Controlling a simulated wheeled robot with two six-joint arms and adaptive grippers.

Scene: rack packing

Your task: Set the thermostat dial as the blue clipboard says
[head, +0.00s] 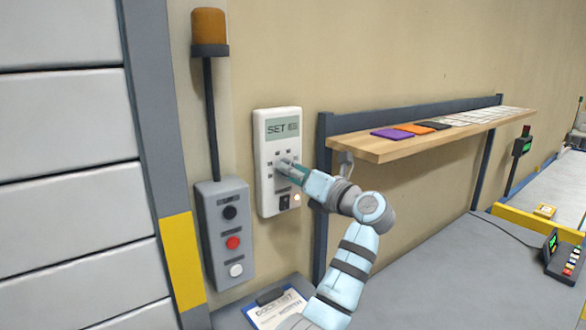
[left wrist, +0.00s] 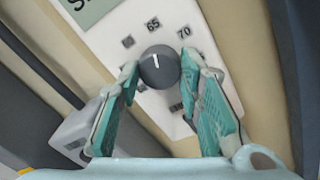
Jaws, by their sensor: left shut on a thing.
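The thermostat (head: 265,150) is a white wall panel with a display reading SET and small digits I cannot read surely. Its round dark grey dial (left wrist: 159,67) shows in the left wrist view, with a white pointer line aimed up at about the 65 mark (left wrist: 152,23). The 70 mark (left wrist: 184,33) is to its right. My left gripper (head: 284,170) is shut on the dial, one finger on each side, and hides it in the head view. A clipboard with a white sheet (head: 280,311) lies at the bottom, partly behind my arm; its small text is unreadable. My right gripper is out of view.
A grey box (head: 224,250) with black, red and white buttons is left of the thermostat, below an amber lamp (head: 209,27). A wooden shelf (head: 400,148) with purple, orange and black flat items juts out at right. The grey surface (head: 450,270) is mostly clear.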

